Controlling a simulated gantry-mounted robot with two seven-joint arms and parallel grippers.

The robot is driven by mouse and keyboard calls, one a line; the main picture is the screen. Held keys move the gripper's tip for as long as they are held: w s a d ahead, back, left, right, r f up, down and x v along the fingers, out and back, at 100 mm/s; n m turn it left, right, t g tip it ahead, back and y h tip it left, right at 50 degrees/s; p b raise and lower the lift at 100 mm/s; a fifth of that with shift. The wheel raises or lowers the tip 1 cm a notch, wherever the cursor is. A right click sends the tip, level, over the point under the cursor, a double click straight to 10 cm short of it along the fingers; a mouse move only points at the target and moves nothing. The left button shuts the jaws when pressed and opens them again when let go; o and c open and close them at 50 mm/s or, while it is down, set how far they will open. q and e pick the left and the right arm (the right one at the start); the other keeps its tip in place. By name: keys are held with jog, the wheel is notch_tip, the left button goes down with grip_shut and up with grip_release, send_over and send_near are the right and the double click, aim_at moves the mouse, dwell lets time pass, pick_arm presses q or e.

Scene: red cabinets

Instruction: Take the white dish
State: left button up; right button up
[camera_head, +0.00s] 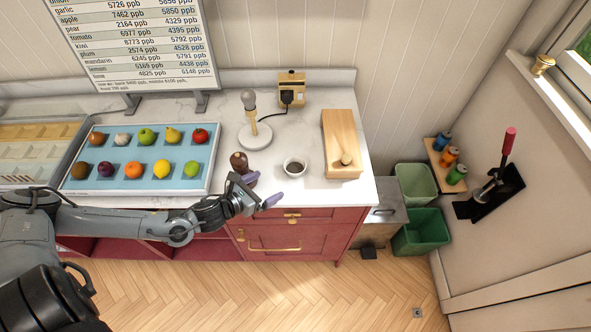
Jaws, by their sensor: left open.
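The white dish (302,173) is a small round bowl with something dark inside. It stands on the white marble counter, left of a wooden box. My left gripper (262,190) is at the counter's front edge, in front and to the left of the dish. Its two purple-grey fingertips are apart, with nothing seen between them. The gripper and dish do not appear to touch. My right gripper is not in the picture.
A dark brown object (239,162) stands close behind my gripper. A lamp with a round white base (255,137) is behind the dish, and the wooden box (340,140) is to its right. A blue tray (135,187) of fruit lies left. Red drawers (285,238) are below.

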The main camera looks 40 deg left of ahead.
pick_arm(q)
send_near(301, 162)
jog(key=shift+x, duration=3.4)
jog(key=shift+d, duration=0.1)
jog(key=c, duration=1)
jog(key=shift+c, duration=0.2)
jog(key=shift+r, duration=0.15)
